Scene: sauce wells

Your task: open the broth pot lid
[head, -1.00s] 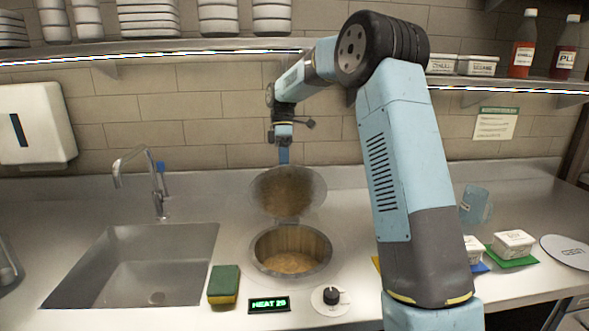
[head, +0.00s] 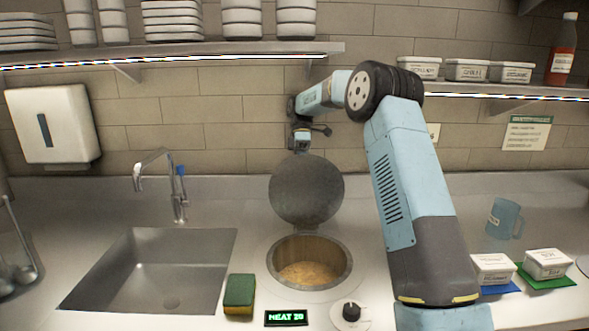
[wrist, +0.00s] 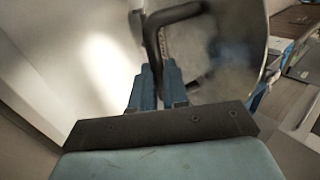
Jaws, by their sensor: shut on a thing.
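The broth pot (head: 330,284) is set into the counter with its mouth uncovered and light brown broth inside. Its round metal lid (head: 307,189) stands raised at the back of the pot, close to upright, its grey underside facing me. My gripper (wrist: 160,80) is behind the lid and mostly hidden by it in the head view. In the wrist view its blue fingers are shut on the dark bent lid handle (wrist: 165,18), with the lid (wrist: 228,50) beyond.
A sink (head: 160,270) lies to the left, with a sponge (head: 239,291) and a lit display (head: 286,318) near the pot. A knob (head: 351,312) is in front. White tubs (head: 493,268) and a blue jug (head: 504,217) stand right of my arm.

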